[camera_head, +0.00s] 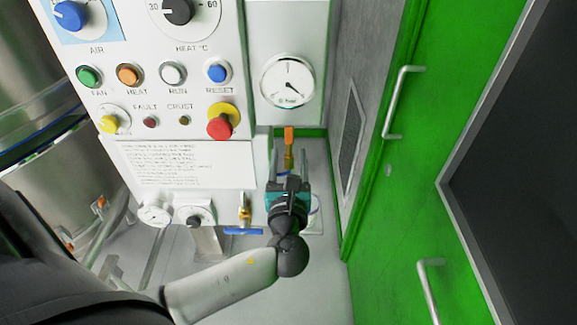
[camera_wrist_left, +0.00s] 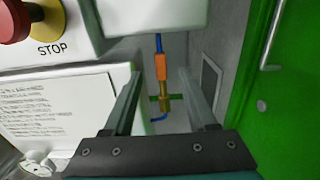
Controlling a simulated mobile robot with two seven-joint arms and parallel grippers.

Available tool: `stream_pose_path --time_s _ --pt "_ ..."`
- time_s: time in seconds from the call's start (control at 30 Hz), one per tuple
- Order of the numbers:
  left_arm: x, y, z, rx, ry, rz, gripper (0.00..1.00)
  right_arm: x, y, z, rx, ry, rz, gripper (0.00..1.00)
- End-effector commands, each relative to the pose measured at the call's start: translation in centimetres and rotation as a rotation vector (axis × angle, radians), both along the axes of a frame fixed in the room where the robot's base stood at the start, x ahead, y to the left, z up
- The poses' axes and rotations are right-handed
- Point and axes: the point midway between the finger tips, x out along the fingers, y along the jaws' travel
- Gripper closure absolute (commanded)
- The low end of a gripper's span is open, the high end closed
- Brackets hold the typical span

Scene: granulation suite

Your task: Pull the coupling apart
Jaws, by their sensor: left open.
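The coupling has an orange sleeve (camera_head: 289,133) above a brass body (camera_head: 288,158), on the pipework below the gauge. In the left wrist view the orange sleeve (camera_wrist_left: 161,67) sits at the lower end of a blue hose (camera_wrist_left: 158,43), joined to the brass body (camera_wrist_left: 165,98), which has a green bar across it. My left gripper (camera_head: 288,181) is open below the coupling in the head view. In the wrist view its two fingers show left and right of the coupling, with gaps on both sides and no visible contact. My right gripper is out of view.
The control panel (camera_head: 180,75) with a red stop button (camera_head: 220,124) is at left. A round gauge (camera_head: 288,81) sits above the coupling. A brass valve with a blue lever (camera_head: 243,231) is left of my gripper. The green door (camera_head: 400,190) is at right.

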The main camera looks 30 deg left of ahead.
Motion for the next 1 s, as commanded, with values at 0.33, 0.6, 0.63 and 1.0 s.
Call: stream_pose_path --time_s 0.33,0.6,0.63,1.0 --pt "-2.8 -1.7 0.0 0.000 -0.001 0.001 0.43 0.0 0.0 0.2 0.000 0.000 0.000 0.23" --pt "-2.8 -1.7 0.0 0.000 -0.001 0.001 0.43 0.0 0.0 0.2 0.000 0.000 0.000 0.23" --pt "-2.8 -1.7 0.0 0.000 -0.001 0.001 0.43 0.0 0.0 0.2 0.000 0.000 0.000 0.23" --pt "-2.6 -1.6 -3.6 -0.091 0.047 -0.008 0.43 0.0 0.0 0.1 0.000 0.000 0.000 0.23"
